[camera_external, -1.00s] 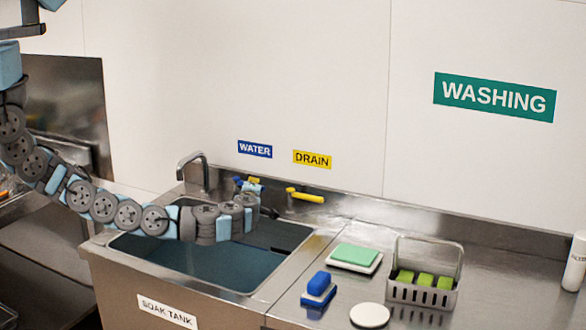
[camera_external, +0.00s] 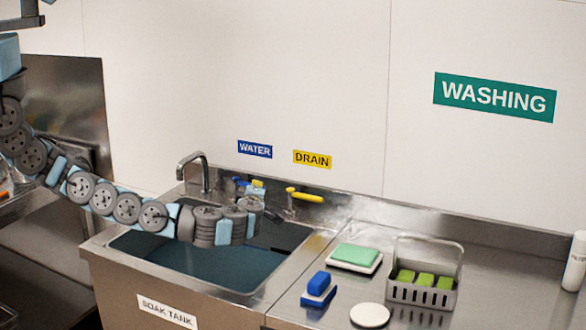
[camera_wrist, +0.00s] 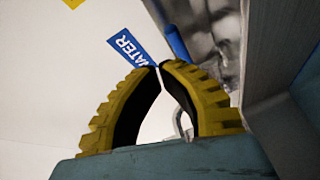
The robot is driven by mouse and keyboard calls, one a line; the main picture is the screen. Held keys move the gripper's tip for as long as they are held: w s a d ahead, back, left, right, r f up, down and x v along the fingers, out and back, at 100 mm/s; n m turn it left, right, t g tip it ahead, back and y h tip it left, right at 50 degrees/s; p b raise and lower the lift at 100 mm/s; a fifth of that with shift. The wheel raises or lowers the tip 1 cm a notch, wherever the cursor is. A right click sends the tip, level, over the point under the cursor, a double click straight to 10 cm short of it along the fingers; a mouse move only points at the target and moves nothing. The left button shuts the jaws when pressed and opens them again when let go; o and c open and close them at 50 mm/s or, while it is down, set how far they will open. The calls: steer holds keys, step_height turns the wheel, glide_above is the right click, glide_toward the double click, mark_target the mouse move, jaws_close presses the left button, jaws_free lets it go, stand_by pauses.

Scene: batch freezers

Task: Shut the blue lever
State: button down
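The blue lever (camera_external: 241,181) is on the sink's back ledge, below the blue WATER label (camera_external: 254,149). In the wrist view the blue lever (camera_wrist: 177,44) runs as a slanted bar just beyond and right of my fingertips. My gripper (camera_external: 257,183) is over the back of the sink, close to the right of the lever in the external view. In the wrist view the yellow fingers of my gripper (camera_wrist: 160,66) meet at their tips, with nothing seen held between them. Whether they touch the lever cannot be told. My wrist hides the lever's mount in part.
A yellow lever (camera_external: 305,195) stands right of my gripper, under the DRAIN label (camera_external: 312,159). The faucet (camera_external: 193,165) rises to the left. The soak tank (camera_external: 200,268) lies below my arm. A grey basket (camera_external: 430,292), a blue brush (camera_external: 319,287) and a green sponge (camera_external: 355,253) occupy the right counter.

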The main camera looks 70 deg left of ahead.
steer(key=w+d+b, duration=0.2)
steer(key=w+d, duration=0.1)
steer(key=d, duration=0.2)
steer(key=shift+d+r, duration=0.2)
stand_by(0.3)
stand_by(0.6)
